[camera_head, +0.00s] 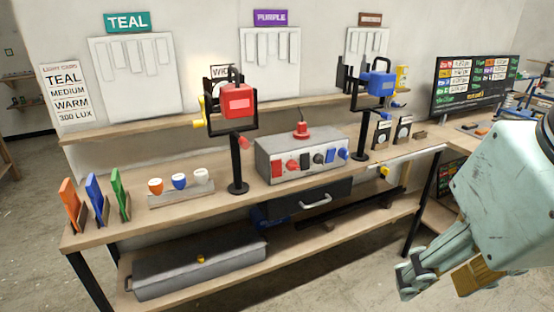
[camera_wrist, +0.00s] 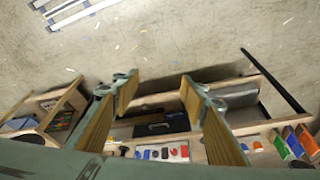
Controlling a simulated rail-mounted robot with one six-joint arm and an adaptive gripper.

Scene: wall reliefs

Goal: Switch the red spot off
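The red spot (camera_head: 238,99) hangs in a black yoke on a black stand on the workbench, with a yellow knob at its left side. A pale warm glow shows on the wall behind it; I cannot tell its source. Right of the stand sits a grey control box (camera_head: 262,164) with red, black and blue controls on its front and a red knob (camera_head: 301,131) on top. The box's coloured controls (camera_wrist: 162,152) also show in the wrist view. My gripper (camera_head: 430,283) is at the lower right, away from the bench. Its wood-lined fingers (camera_wrist: 158,84) are apart and empty.
A blue spot (camera_head: 377,83) stands right of the box. Three cups (camera_head: 179,181) in a holder and coloured panels (camera_head: 92,195) stand at the left. A drawer (camera_head: 312,202) is under the box. A grey case (camera_head: 200,268) lies on the low shelf. Floor in front is clear.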

